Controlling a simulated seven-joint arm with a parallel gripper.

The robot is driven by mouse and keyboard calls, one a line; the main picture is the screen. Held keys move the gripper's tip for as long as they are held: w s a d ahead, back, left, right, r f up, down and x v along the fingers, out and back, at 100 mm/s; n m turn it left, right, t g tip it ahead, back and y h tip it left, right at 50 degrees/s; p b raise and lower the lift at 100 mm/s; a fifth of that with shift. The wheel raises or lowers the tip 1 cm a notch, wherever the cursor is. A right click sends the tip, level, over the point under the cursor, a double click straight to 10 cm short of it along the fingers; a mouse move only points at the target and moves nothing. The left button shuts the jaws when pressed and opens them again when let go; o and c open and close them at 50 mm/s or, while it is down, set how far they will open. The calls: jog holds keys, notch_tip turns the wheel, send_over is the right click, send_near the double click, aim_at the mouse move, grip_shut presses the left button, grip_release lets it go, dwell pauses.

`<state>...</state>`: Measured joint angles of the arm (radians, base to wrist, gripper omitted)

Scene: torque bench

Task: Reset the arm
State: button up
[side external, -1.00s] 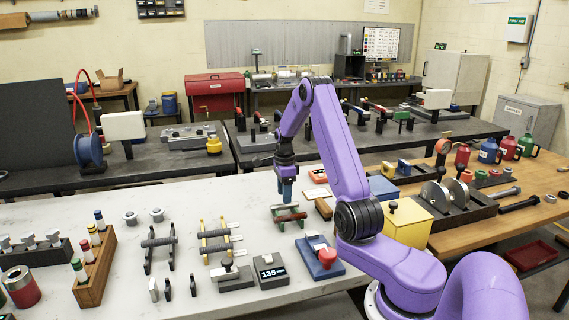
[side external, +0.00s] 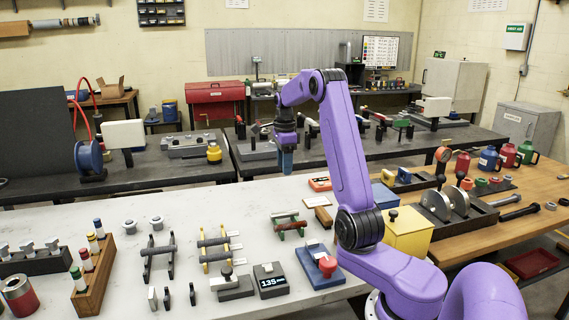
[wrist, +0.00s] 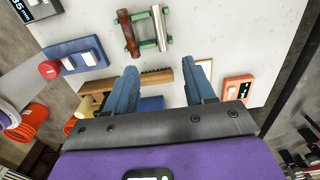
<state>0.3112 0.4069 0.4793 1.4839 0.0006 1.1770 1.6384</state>
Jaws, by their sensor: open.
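My gripper (side external: 285,160) hangs from the purple arm above the back part of the white bench (side external: 200,215), fingers pointing down. In the wrist view its two blue fingers (wrist: 157,85) are spread apart with nothing between them. The small green rack with red and grey bars (side external: 289,225) stands on the bench below the gripper; it also shows in the wrist view (wrist: 142,32), beyond the fingertips. The gripper touches nothing that I can see.
An orange box (side external: 320,184) lies right of the gripper. A dark bench (side external: 180,170) runs behind.

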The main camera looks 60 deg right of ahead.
jog(key=s+a+r+n, duration=0.1)
jog(key=s+a+n, duration=0.1)
jog(key=a+n, duration=2.1)
jog(key=s+a+n, duration=0.6)
jog(key=s+a, duration=0.6)
jog(key=a, duration=0.1)
jog(key=s+f+n, duration=0.3)
jog(key=s+n, duration=0.7)
jog(key=s, duration=0.3)
jog(key=shift+s+a+n, duration=0.3)
jog(key=shift+s+a, duration=0.1)
